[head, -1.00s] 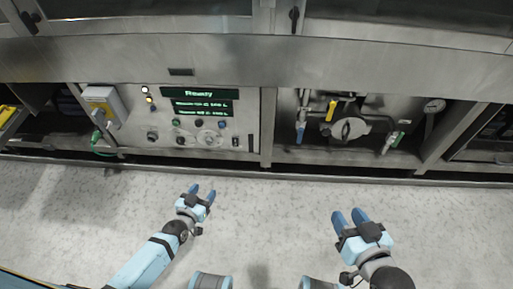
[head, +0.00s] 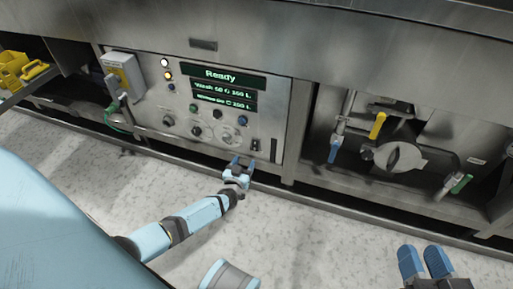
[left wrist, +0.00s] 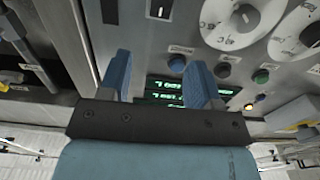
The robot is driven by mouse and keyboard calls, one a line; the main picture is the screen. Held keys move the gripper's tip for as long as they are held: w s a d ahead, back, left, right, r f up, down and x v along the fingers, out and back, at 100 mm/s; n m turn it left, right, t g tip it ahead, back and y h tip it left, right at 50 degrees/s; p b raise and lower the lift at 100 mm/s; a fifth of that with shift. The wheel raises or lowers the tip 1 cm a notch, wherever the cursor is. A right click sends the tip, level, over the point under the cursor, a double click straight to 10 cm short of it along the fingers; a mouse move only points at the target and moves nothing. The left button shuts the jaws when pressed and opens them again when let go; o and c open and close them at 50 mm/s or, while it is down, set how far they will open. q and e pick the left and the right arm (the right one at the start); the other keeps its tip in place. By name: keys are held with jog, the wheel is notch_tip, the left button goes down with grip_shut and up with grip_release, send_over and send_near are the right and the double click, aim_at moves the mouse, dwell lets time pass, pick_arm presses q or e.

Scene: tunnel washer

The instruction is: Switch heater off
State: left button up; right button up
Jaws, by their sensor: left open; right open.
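The control panel (head: 205,112) has a lit "Ready" display (head: 235,78), lamps, buttons and dials on the washer front. A small black rocker switch (head: 255,146) sits at the panel's lower right; it also shows at the top of the left wrist view (left wrist: 160,9). Labels are too small to read, so I cannot tell which control is the heater's. My left gripper (head: 243,162) is open and empty, just below the rocker switch in the picture; its two blue fingers (left wrist: 160,78) point toward the panel. My right gripper (head: 424,262) is open and empty over the floor, lower right.
A grey box with a yellow part (head: 124,78) and green cable is left of the panel. To the right, a recess holds pipes, a blue-handled valve (head: 333,153), a yellow-handled valve (head: 377,125) and a green-handled valve (head: 461,184). The floor (head: 300,235) in front is clear.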

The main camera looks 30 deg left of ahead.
aim_at(255, 141)
pick_arm(q)
jog(key=b+x, duration=0.4)
jog(key=x, duration=0.5)
jog(key=shift+w+f, duration=0.2)
jog(key=shift+w, duration=0.2)
jog(key=shift+w+a+r+b, duration=0.1)
jog(key=shift+w+r+b, duration=0.05)
jog(key=shift+w+b, duration=0.25)
pick_arm(e)
jog(key=n, duration=0.1)
jog(key=w+d+n+t, duration=0.1)
jog(key=w+n+y, duration=0.1)
jog(key=shift+w+d+r+n+t, duration=0.25)
jog(key=shift+d+r+n+t, duration=0.05)
jog(key=shift+r+t, duration=0.1)
